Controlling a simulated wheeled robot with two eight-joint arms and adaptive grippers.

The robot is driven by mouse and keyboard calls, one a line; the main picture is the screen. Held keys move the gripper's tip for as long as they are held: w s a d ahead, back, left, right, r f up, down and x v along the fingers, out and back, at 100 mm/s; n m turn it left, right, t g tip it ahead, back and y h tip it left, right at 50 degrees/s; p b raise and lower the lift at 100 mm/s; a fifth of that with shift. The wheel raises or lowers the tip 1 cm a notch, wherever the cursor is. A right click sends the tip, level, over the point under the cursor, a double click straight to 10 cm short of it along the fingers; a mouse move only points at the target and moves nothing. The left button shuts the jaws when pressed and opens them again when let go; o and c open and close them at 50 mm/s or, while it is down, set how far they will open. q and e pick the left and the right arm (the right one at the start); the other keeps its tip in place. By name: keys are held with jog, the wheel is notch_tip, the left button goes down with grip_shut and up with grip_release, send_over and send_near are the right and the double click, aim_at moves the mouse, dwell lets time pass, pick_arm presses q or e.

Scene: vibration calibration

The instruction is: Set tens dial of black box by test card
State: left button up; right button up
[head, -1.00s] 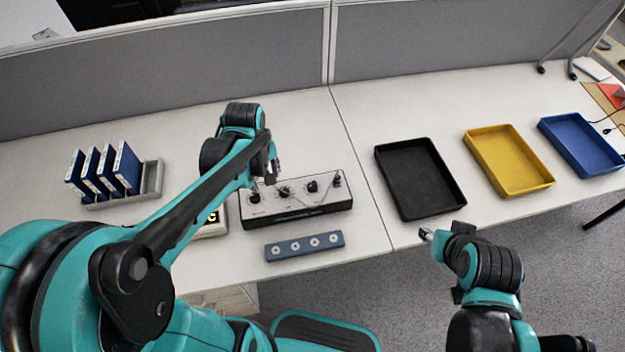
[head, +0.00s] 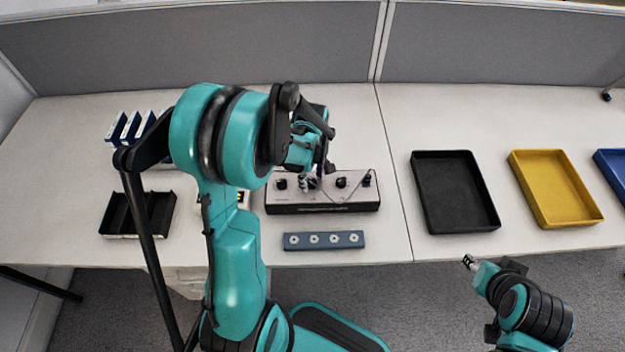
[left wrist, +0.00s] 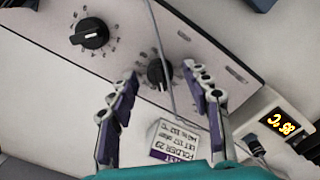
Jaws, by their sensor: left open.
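The black box (head: 322,208) stands on the table, with dark sides and a pale top carrying several black dials and a thin cable. In the left wrist view, one dial (left wrist: 92,35) is at upper left and another dial (left wrist: 158,74) lies between the fingertips. My left gripper (head: 310,182) is over the second dial from the left; its fingers (left wrist: 159,70) are open, one on each side of that dial; contact cannot be told. A white and purple printed card (left wrist: 174,140) shows below the dial, partly hidden. My right gripper (head: 469,262) is off the table's front edge.
A grey-blue strip with several round sockets (head: 323,241) lies before the box. A white device with a lit yellow display (left wrist: 285,122) is beside it. A black tray (head: 455,190) and yellow tray (head: 555,187) are right. Blue folders (head: 130,127) stand back left.

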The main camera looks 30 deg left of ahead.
pick_arm(q)
grip_shut()
jog(key=shift+m, duration=0.5)
jog(key=m, duration=0.4)
jog(key=shift+m, duration=0.4)
jog(key=m, duration=0.5)
jog(key=shift+m, duration=0.7)
